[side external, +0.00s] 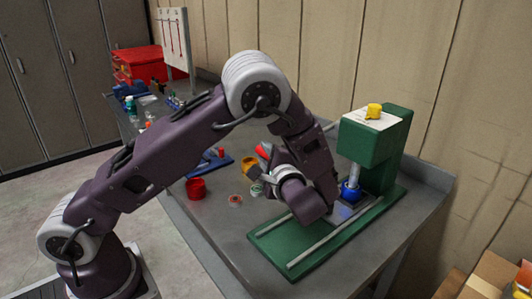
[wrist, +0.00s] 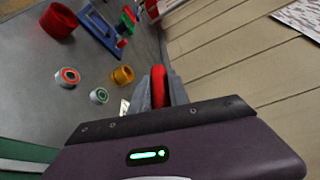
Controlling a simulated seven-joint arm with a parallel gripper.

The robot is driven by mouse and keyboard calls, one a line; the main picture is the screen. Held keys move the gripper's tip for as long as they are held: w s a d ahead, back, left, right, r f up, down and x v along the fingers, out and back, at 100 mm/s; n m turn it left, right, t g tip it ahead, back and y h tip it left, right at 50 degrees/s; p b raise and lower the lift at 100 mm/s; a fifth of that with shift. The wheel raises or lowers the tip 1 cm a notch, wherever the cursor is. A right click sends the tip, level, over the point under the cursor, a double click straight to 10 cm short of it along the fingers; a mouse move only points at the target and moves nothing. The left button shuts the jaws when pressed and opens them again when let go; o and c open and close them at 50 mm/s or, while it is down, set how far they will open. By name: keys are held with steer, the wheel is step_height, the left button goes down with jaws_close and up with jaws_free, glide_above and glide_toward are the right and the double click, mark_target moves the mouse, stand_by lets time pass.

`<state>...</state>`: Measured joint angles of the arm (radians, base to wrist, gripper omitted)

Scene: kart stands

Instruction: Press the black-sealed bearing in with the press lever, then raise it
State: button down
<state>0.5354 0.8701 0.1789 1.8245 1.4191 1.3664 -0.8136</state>
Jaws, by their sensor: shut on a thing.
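The green press (side external: 372,138) stands at the right of the table, with its grey ram (side external: 354,174) down at a blue holder (side external: 350,191) on the base. I cannot make out a black-sealed bearing; anything inside the holder is hidden. My gripper (wrist: 158,88) is shut on a red grip (wrist: 159,80), which looks like the press lever's handle. Red also shows beside my gripper (side external: 257,172) in the side view. The lever's shaft and its link to the press are hidden behind my arm.
A red cup (side external: 195,189), a yellow ring (wrist: 123,75), a red-rimmed bearing (wrist: 68,77) and a green-rimmed bearing (wrist: 99,95) lie on the table. A blue stand (wrist: 100,32) is beyond them. A wall runs close behind.

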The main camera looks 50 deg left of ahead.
steer(key=shift+f, duration=0.15)
steer(key=c, duration=1.3)
jaws_free()
steer(key=shift+o, duration=0.2)
